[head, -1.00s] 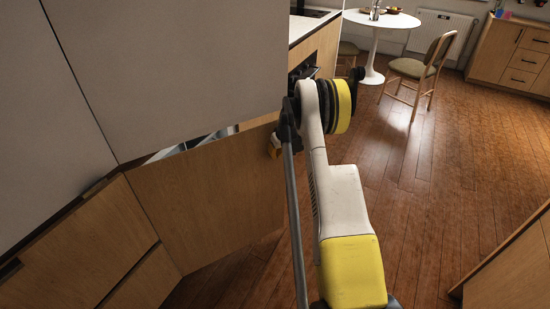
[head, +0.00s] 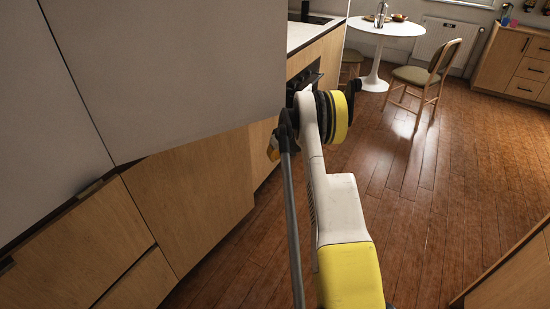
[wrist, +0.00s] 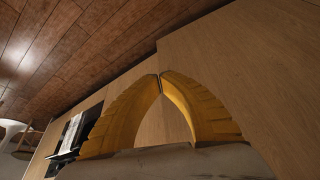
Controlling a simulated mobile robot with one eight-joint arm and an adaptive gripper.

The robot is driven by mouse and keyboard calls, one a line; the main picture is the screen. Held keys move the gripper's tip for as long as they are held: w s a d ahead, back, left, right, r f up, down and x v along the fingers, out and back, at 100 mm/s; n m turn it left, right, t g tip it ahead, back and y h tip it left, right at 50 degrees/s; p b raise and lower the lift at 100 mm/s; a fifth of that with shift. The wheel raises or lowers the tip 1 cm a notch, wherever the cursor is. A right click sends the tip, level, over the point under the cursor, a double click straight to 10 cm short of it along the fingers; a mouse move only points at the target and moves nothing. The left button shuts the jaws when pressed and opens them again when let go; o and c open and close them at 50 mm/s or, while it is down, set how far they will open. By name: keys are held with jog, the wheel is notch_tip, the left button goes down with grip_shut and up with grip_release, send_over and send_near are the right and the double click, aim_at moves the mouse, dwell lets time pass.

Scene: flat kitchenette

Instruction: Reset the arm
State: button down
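My arm reaches forward from the bottom middle of the head view, white and yellow with a dark joint at its far end. My gripper (head: 273,148) shows there only as a small yellow-orange part, mostly hidden behind the arm, beside the wooden cabinet front (head: 195,200). In the wrist view, the two yellow fingers of my gripper (wrist: 160,75) meet at their tips. Nothing shows between them.
A tall grey panel (head: 190,70) stands close on the left, above wooden fronts. An oven (head: 303,82) sits beyond my arm. A round white table (head: 385,27) and a chair (head: 425,78) stand farther back. Wooden floor (head: 430,180) is open on the right.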

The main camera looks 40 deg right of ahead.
jog(key=p+v, duration=0.3)
jog(key=v, duration=0.6)
jog(key=shift+d+r, duration=0.3)
jog(key=shift+r, duration=0.15)
jog(key=s+a+r+t, duration=0.1)
jog(key=s+a+r, duration=0.2)
jog(key=a+r, duration=0.9)
jog(key=s+a+r, duration=0.3)
jog(key=a+r, duration=0.8)
jog(key=a, duration=0.2)
jog(key=s+a+t, duration=0.1)
jog(key=s+a, duration=0.8)
jog(key=s, duration=0.2)
jog(key=s+a+r+n, duration=0.1)
jog(key=s+a, duration=0.8)
jog(key=s, duration=0.2)
jog(key=shift+s+r+t, duration=0.25)
jog(key=shift+r+t, duration=0.1)
jog(key=shift+t, duration=0.05)
jog(key=shift+a, duration=0.15)
